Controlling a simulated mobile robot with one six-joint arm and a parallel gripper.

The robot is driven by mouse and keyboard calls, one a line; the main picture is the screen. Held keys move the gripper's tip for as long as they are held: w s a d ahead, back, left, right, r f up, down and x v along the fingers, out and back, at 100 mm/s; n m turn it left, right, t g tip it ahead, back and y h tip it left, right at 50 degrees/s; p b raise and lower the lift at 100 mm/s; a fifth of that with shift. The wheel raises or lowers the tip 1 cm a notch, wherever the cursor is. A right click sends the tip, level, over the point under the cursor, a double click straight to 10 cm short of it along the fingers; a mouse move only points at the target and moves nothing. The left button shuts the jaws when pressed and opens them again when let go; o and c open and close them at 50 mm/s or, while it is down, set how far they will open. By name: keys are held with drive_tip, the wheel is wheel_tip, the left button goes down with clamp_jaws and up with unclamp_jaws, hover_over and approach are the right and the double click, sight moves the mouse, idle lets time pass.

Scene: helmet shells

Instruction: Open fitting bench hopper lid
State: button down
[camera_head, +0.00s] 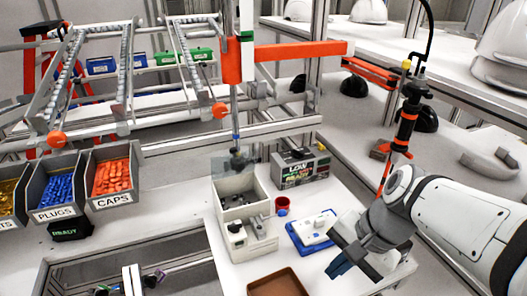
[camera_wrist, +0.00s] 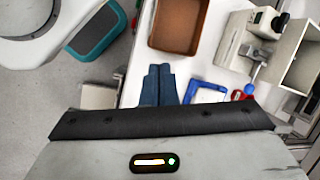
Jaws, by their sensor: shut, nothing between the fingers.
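The fitting bench hopper (camera_head: 232,207) is a pale beige box on the white bench, with dark parts showing inside its open top. A translucent grey panel (camera_head: 228,165), seemingly the lid, stands raised at the hopper's back edge; its hinge is not clear. In the wrist view the hopper (camera_wrist: 270,47) is at the upper right, partly cut off. My gripper (camera_head: 338,268) is at the right front of the bench, apart from the hopper. Its blue fingers are together and empty in the wrist view (camera_wrist: 158,72).
A blue-rimmed tray (camera_head: 311,234) and a red cup (camera_head: 282,204) lie between hopper and gripper. A brown tray (camera_head: 277,284) is at the front. A grey labelled box (camera_head: 302,169) stands behind. A dark tool (camera_head: 236,155) hangs above the hopper. Parts bins (camera_head: 110,180) are left.

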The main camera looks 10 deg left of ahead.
drive_tip(key=w+a+f+m+g+y+b, duration=0.1)
drive_tip(key=w+a+m+g+y+b, duration=0.1)
drive_tip(key=a+m+y, duration=0.4)
drive_tip(key=m+t+y+b, duration=0.3)
drive_tip(key=m+t+y, duration=0.55)
drive_tip(key=m, duration=1.25)
approach(233, 158)
drive_tip(key=d+f+g, duration=0.1)
drive_tip(key=d+y, duration=0.1)
drive_tip(key=d+f+g+y, duration=0.1)
drive_tip(key=shift+w+d+f+g, duration=0.3)
drive_tip(key=shift+d+f+g, duration=0.05)
drive_tip(key=shift+d, duration=0.05)
drive_tip(key=shift+w+a+r+y, duration=0.1)
drive_tip(key=shift+a+r+y, duration=0.05)
drive_tip(key=shift+a+y, duration=0.1)
drive_tip(key=p+x, duration=0.1)
drive_tip(key=x, duration=0.8)
drive_tip(key=shift+a, duration=0.1)
